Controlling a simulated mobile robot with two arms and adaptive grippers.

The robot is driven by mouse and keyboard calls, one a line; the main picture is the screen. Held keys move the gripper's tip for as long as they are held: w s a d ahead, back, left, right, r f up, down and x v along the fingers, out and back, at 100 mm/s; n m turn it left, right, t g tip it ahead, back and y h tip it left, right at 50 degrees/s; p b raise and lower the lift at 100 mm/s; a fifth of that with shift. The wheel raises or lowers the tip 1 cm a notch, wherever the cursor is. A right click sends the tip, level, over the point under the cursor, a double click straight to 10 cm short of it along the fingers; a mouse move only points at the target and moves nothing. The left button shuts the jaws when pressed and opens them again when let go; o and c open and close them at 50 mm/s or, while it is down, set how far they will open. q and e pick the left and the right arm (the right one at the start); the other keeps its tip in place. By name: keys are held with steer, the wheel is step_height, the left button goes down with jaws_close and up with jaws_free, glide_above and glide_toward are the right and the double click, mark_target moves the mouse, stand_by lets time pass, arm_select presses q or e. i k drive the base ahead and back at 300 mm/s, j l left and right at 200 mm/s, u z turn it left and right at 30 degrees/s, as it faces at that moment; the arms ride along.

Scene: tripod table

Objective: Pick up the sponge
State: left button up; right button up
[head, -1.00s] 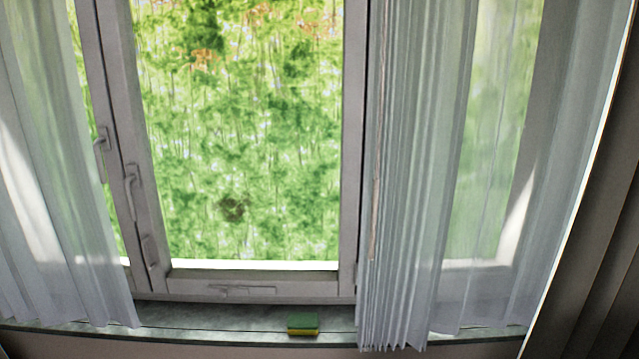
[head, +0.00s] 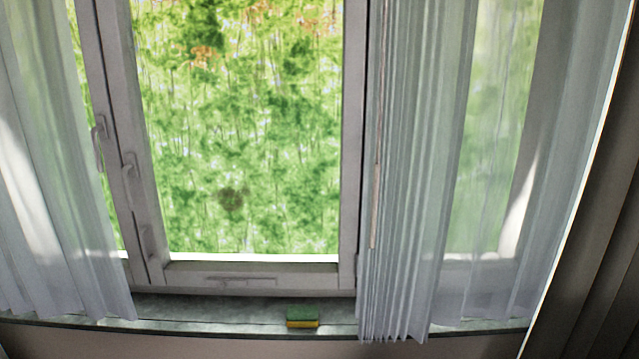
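The sponge (head: 302,316) is a small block, green on top and yellow below. It lies on the window sill near the sill's front edge, low in the head view and slightly left of the middle. Nothing covers it. Neither of my grippers shows in the head view.
The grey sill (head: 200,310) is bare to the left of the sponge. A sheer curtain (head: 400,200) hangs over the sill to its right, and another curtain (head: 60,180) hangs at the left. The window frame (head: 240,275) stands behind. A dark panel (head: 590,250) fills the right edge.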

mark_target(297, 316)
steer(key=z, duration=0.55)
steer(key=i+j+z, duration=0.45)
steer(key=j+z, duration=0.15)
steer(key=i+j+z, duration=0.15)
steer(key=j+z, duration=0.15)
steer(key=i+j, duration=0.1)
steer(key=j, duration=0.3)
steer(key=i+j, duration=0.15)
steer(key=j, duration=0.2)
steer(key=i+j, duration=0.1)
steer(key=j, duration=0.3)
steer(key=j+u, duration=0.45)
